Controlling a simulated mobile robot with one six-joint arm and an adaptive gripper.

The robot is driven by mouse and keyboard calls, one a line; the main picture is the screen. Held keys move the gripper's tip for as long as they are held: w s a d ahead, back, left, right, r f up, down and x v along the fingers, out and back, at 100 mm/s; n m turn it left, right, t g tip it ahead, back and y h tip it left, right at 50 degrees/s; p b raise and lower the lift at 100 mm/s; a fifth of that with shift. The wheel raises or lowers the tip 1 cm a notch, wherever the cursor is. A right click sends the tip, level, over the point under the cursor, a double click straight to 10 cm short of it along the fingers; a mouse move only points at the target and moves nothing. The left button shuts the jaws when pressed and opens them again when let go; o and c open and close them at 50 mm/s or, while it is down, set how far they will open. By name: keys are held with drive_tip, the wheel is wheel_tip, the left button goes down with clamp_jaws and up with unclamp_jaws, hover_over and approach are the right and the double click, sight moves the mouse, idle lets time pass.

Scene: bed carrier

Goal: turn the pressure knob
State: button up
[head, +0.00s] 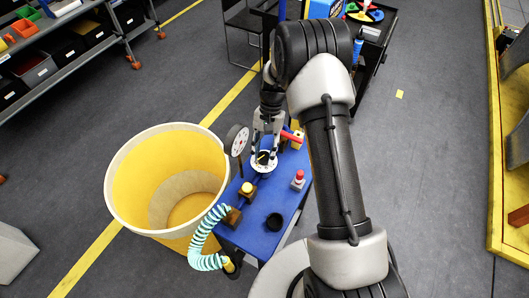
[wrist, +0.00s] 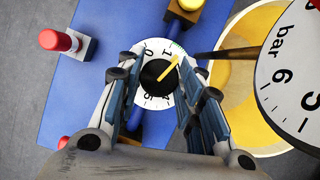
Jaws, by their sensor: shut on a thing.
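The pressure knob (wrist: 158,75) is black with a yellow pointer and sits on a white numbered dial (wrist: 150,99). In the wrist view the pointer aims to the upper right, near the 1. In the head view the dial (head: 261,167) shows on the blue table top, under my gripper. My gripper (wrist: 158,82) points down with a finger on either side of the knob and is shut on it; the exact contact is hard to see. A white pressure gauge (wrist: 298,85) marked bar stands close beside; its needle is not visible in the wrist view.
The blue table (head: 250,238) carries a red button (head: 298,176), a yellow button (head: 247,188), a black round part (head: 274,221), a red-handled part (head: 292,136) and a striped hose (head: 203,237). A large yellow bin (head: 122,205) stands directly left.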

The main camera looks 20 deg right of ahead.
drive_tip(key=shift+n+h, duration=0.3)
drive_tip(key=shift+n, duration=0.3)
drive_tip(key=o, duration=1.1)
drive_tip(key=shift+c, duration=0.2)
drive_tip(key=v, duration=1.2)
drive_tip(key=shift+w, duration=0.1)
